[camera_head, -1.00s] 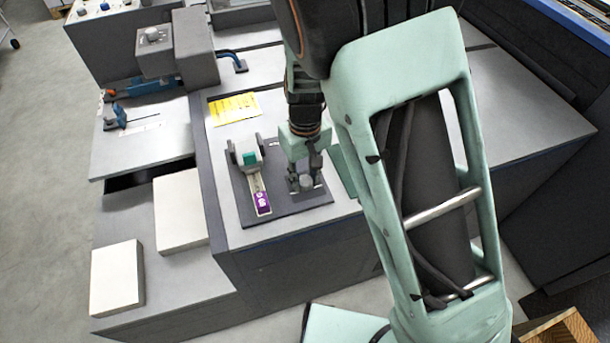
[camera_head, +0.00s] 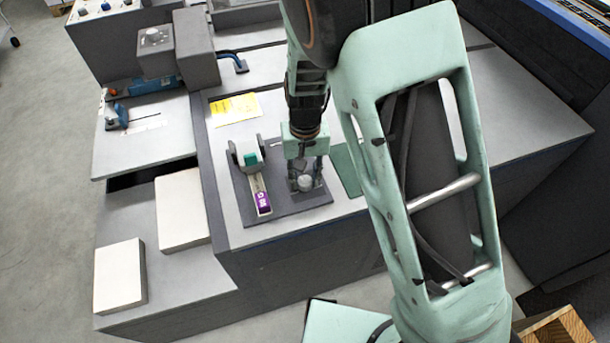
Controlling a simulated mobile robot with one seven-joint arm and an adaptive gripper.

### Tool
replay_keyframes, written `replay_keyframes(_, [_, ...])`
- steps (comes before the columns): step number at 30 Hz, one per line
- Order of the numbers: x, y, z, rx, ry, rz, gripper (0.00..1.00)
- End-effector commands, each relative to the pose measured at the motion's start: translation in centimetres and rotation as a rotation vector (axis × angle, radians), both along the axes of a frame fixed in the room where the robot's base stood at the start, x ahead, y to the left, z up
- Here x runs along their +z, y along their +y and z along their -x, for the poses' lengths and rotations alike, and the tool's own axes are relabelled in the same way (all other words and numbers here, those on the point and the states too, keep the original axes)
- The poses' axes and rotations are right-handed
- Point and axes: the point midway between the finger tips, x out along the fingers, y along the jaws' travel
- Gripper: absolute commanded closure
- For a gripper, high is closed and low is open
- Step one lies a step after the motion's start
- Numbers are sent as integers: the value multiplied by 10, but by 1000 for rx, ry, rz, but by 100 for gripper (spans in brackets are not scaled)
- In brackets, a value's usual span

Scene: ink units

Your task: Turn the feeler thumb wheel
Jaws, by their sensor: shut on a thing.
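The thumb wheel (camera_head: 305,183) is a small, light grey round knob on a dark plate (camera_head: 283,214) on the grey console top. My gripper (camera_head: 305,178) points down over it, with a finger on each side, and is shut on it. The fingers hide part of the wheel, and any marks on it are too small to make out.
Left of my gripper on the same plate stands a grey block with a green part (camera_head: 250,158) and a purple-ended strip (camera_head: 262,201). A yellow sheet (camera_head: 234,109) lies behind. White paper stacks (camera_head: 120,275) sit at lower left. My forearm covers the right side.

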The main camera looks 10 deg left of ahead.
Motion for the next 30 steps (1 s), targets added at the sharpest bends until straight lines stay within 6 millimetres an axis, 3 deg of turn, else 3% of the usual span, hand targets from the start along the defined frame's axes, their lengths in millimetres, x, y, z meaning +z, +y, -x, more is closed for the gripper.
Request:
replay_keyframes(3, [1,1,-1,0,-2,-2,97])
replay_keyframes(4, [1,1,-1,1,-2,-2,69])
replay_keyframes(8, [1,0,-1,1,-2,-2,55])
replay_keyframes(20, [9,1,-1,2,-3,-3,55])
replay_keyframes(30, [76,1,-1,1,-5,-5,55])
